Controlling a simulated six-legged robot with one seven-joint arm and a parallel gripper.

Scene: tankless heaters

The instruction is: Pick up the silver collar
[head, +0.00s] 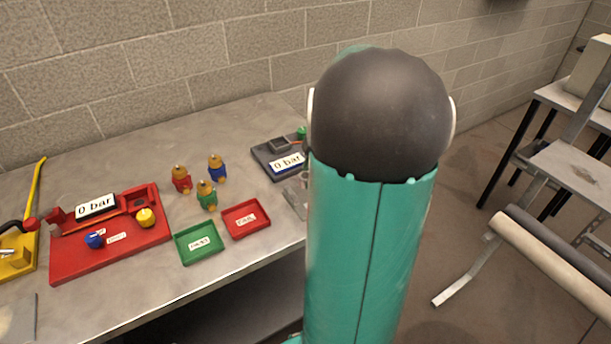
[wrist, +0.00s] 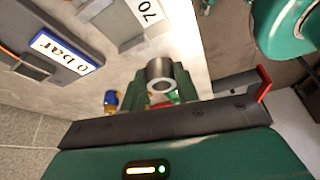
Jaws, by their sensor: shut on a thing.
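The silver collar (wrist: 160,72) is a short metal ring with a round opening, seen end-on in the wrist view. My gripper (wrist: 161,88) is shut on it, with green parts close on both sides of the ring. The collar appears above the bench top, but the exact gap cannot be told. In the head view my teal arm link hides most of the gripper and the collar.
A grey gauge unit reading 0 bar (head: 287,162) stands beside my arm. The bench also holds green (head: 199,243) and red (head: 246,219) trays, several brass-topped fittings (head: 206,194) and a red test base (head: 110,255). A block wall is behind.

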